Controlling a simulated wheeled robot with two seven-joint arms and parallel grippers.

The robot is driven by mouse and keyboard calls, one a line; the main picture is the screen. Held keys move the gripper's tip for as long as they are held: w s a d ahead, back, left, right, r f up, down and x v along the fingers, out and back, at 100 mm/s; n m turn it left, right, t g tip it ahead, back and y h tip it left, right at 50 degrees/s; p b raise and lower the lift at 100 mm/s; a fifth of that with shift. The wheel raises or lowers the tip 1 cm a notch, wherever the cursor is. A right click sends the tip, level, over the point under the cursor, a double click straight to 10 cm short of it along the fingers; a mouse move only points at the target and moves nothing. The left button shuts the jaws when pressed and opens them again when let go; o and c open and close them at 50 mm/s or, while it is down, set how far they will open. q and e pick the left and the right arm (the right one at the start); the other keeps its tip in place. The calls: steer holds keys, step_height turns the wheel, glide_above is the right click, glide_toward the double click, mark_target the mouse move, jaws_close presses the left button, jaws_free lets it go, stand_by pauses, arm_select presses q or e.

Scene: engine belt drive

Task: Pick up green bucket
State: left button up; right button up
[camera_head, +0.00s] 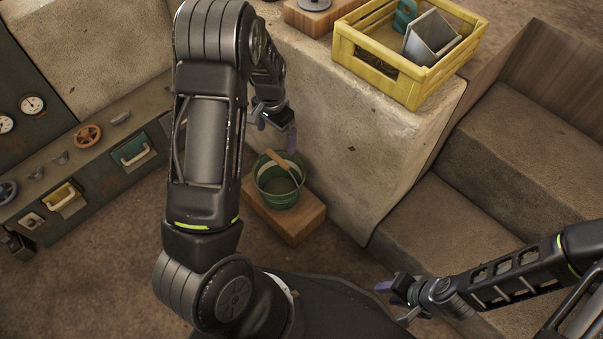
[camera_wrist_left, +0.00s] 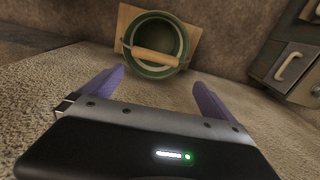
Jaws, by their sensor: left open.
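The green bucket (camera_head: 279,184) stands upright on a wooden block (camera_head: 290,226) on the floor, beside the stone counter. Its wooden handle (camera_head: 281,165) lies across the opening. In the left wrist view the bucket (camera_wrist_left: 152,71) is ahead, beyond the fingertips, with the handle (camera_wrist_left: 154,56) crossing its mouth. My left gripper (camera_head: 276,131) hangs above the bucket; its purple fingers (camera_wrist_left: 158,83) are spread and empty, apart from the bucket. My right gripper (camera_head: 396,299) is at the lower right, far from the bucket; its finger gap is not clear.
A yellow crate (camera_head: 390,72) holding a grey container stands on the stone counter (camera_head: 345,130). Stone steps (camera_head: 490,240) rise at the right. A dark control panel (camera_head: 90,165) with gauges, valves and handles lines the left. Open floor lies left of the block.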

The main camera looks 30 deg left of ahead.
mark_target(277, 157)
arm_select(q)
steer(key=shift+s+d+m, duration=0.15)
steer(key=shift+s+m, duration=0.15)
steer(key=shift+s, duration=0.35)
steer(key=shift+f, duration=0.1)
steer(key=shift+f+b, duration=0.4)
steer(key=shift+f, duration=0.85)
steer(key=f+b, duration=0.2)
steer(key=f, duration=0.2)
steer(key=shift+d+f, duration=0.1)
steer(key=shift+d, duration=0.1)
steer(key=shift+f, duration=0.55)
